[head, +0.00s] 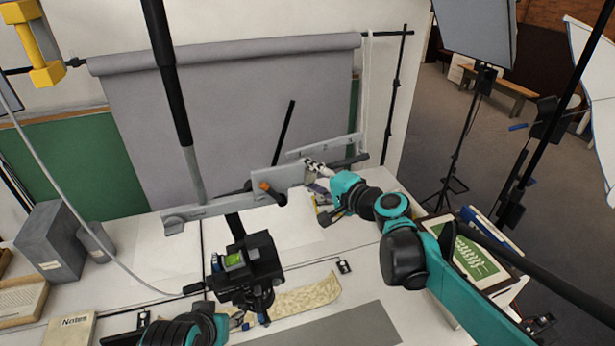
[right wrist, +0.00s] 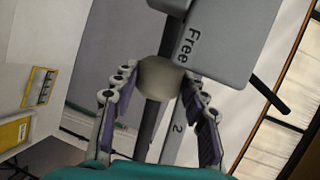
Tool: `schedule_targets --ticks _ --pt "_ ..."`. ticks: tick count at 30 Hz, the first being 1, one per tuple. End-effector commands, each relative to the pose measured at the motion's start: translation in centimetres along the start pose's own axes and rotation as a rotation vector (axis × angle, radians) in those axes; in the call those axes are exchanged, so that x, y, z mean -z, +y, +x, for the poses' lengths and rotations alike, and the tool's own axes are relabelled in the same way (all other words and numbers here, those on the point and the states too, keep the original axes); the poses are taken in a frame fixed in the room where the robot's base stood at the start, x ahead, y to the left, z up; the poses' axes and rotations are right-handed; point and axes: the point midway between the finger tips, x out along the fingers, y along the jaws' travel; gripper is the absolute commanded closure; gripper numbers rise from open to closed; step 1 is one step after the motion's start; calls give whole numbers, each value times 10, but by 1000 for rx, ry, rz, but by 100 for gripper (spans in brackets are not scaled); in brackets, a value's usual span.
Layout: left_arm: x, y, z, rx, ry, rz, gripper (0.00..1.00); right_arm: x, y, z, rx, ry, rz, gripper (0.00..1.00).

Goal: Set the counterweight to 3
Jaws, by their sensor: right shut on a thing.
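A grey boom (head: 225,205) runs at a slant across the middle of the head view, with a grey block with an orange knob (head: 264,187) on it. My right gripper (head: 315,168) is at the boom's right part. In the right wrist view its fingers (right wrist: 158,100) are on both sides of a pale round knob (right wrist: 161,78), shut on it. A grey block marked "Free" (right wrist: 215,45) is just above the knob. A bar marked "2" (right wrist: 177,130) shows below it. Which number the counterweight is at cannot be read. My left gripper (head: 246,320) is low, partly hidden below a black camera.
The black camera (head: 247,268) with a green screen is above the white table (head: 170,255). A grey box (head: 50,240) and a notes book (head: 68,330) are at the left. Framed prints (head: 475,262) lie at the right. A grey backdrop (head: 220,100) hangs behind the boom.

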Motion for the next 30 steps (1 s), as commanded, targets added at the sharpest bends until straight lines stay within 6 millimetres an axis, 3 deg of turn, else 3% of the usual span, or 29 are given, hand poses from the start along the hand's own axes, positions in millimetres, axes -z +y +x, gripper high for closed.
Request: schedule_targets --ticks 9,13,18,27,28,30 --pt "-2 0 3 0 0 0 54 84 6 -33 -1 9 1 100" --pt "-3 0 4 0 0 0 54 111 7 -45 0 7 1 100" --pt "-3 0 4 0 0 0 54 127 7 -52 0 4 -1 100" --pt "-3 0 4 0 0 0 54 128 7 -52 0 3 -2 100" --pt "-3 0 4 0 0 0 54 128 7 -52 0 3 -2 54" --pt "-3 0 4 0 0 0 54 128 7 -52 0 3 -2 36"
